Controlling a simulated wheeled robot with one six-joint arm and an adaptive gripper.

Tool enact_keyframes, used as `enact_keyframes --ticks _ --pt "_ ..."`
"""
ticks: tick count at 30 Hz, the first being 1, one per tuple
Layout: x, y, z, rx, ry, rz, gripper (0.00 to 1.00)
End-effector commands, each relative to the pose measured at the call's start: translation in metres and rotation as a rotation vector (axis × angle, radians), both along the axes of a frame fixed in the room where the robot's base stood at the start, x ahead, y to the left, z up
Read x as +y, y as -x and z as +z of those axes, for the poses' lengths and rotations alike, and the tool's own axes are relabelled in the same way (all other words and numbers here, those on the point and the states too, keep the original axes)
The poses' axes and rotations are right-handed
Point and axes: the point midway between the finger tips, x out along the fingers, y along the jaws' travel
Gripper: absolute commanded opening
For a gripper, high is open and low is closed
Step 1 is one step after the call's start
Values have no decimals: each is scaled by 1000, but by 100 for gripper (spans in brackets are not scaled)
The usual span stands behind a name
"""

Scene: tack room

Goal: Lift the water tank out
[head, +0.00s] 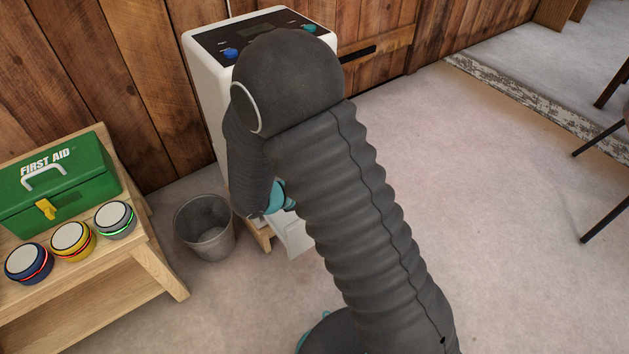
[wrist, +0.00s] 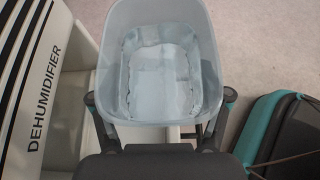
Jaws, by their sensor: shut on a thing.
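The water tank (wrist: 160,75) is a pale, see-through open-topped tub with water in it, in the middle of the wrist view. My gripper (wrist: 166,102) is shut on it, with a dark finger against each side of its near end. The white dehumidifier (wrist: 62,105) is left of the tank, with its name on a striped panel and an open hollow facing the tank. In the head view the dehumidifier (head: 205,90) stands against the wooden wall, and my arm covers much of its front. A pale patch below my gripper (head: 280,197) there seems to be the tank (head: 295,240).
A grey bin (head: 204,228) stands left of the dehumidifier. A wooden bench (head: 100,285) holds a green first aid box (head: 60,180) and blue, yellow and grey round buttons. The pale floor (head: 480,180) on the right is clear up to dark chair legs.

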Motion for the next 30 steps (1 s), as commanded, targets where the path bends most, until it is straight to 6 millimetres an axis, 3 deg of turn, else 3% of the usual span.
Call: enact_keyframes --ticks 15,30 --pt "-31 45 0 -1 2 0 22" --pt "-50 74 0 0 1 -1 22"
